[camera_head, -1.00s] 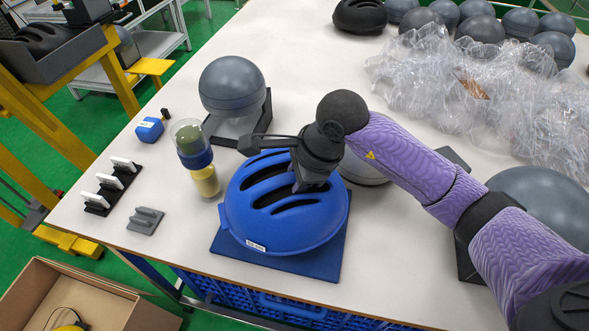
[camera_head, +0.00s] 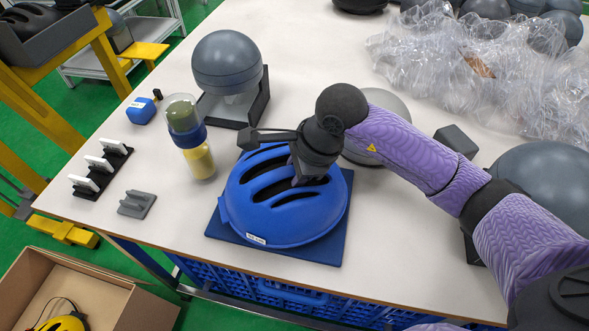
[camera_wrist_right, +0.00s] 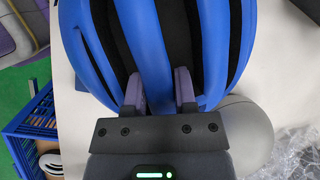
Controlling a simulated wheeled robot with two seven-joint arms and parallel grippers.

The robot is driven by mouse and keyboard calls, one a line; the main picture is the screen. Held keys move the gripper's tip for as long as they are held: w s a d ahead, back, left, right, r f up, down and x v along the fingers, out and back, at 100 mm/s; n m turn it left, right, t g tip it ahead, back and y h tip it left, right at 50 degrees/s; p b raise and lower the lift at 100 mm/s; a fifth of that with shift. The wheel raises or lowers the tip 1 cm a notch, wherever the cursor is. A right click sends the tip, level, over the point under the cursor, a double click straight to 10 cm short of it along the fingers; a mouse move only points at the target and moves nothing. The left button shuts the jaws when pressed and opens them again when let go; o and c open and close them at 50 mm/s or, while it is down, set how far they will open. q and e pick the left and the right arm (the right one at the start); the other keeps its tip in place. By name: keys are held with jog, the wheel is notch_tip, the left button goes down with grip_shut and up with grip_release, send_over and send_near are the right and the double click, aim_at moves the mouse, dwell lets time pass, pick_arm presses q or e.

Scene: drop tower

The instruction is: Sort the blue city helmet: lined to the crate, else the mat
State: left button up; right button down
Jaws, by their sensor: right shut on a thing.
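The blue city helmet (camera_head: 283,205) sits dome up over the flat blue mat (camera_head: 338,245) near the table's front edge; I cannot tell whether it touches the mat. A small white label is on its front rim. Its inside is hidden, so no lining shows. My right gripper (camera_head: 298,178) is shut on the helmet's top, its fingers in the vents around a rib. The wrist view also shows the helmet (camera_wrist_right: 140,40) between and beyond the fingers (camera_wrist_right: 159,88). A blue crate (camera_head: 290,297) shows below the table's front edge. My left gripper is out of view.
A grey headform on a black stand (camera_head: 228,65) and a green-and-yellow bottle (camera_head: 188,135) stand behind left. A small rack (camera_head: 100,165) and grey block (camera_head: 137,203) lie left. A cardboard box (camera_head: 75,290) is low left. Clear wrap (camera_head: 480,70) and several grey domes lie back right.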

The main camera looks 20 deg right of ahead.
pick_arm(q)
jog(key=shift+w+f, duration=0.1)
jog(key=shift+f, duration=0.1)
pick_arm(e)
jog(key=shift+f, duration=0.2)
jog(key=shift+c, duration=1.7)
grip_release()
jog(key=c, duration=0.3)
jog(key=shift+r+p, duration=1.6)
jog(key=shift+r, duration=0.75)
jog(key=shift+r+p, duration=0.85)
jog(key=shift+r, duration=0.3)
jog(key=shift+r+p, duration=0.45)
jog(key=shift+r, duration=0.2)
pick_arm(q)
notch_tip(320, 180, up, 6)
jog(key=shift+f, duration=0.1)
